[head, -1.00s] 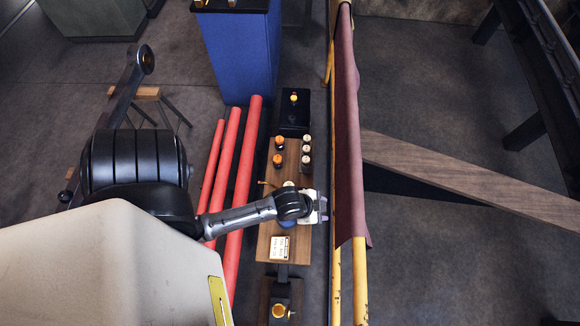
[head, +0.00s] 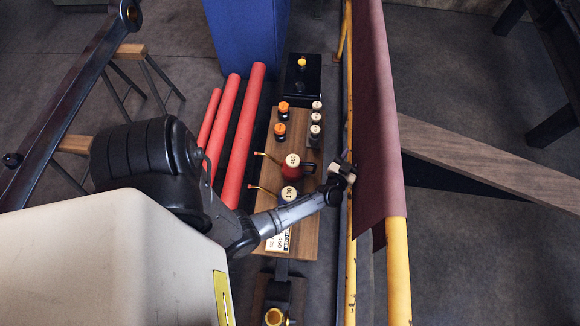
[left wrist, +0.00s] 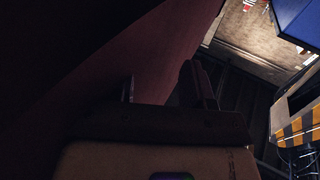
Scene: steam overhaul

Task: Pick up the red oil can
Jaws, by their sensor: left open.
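The red oil can (head: 290,173) stands on the narrow wooden bench (head: 305,228), with a pale numbered top, a thin spout to the left and a dark handle to the right. A blue oil can (head: 288,198) with a similar top stands nearer me, partly beside my left arm. My left gripper (head: 343,171) is to the right of the red can, apart from it, close to the maroon curtain. It is open with nothing seen between its fingers; the left wrist view shows both fingers (left wrist: 162,92) against the dark curtain. The red can does not show there.
The maroon curtain (head: 377,120) hangs from yellow rails (head: 398,265) along the bench's right side. Orange-topped bottles (head: 281,119) and several pale-topped ones (head: 316,118) stand farther back. Red pipes (head: 242,140) lie left of the bench. A black box (head: 301,80) is behind.

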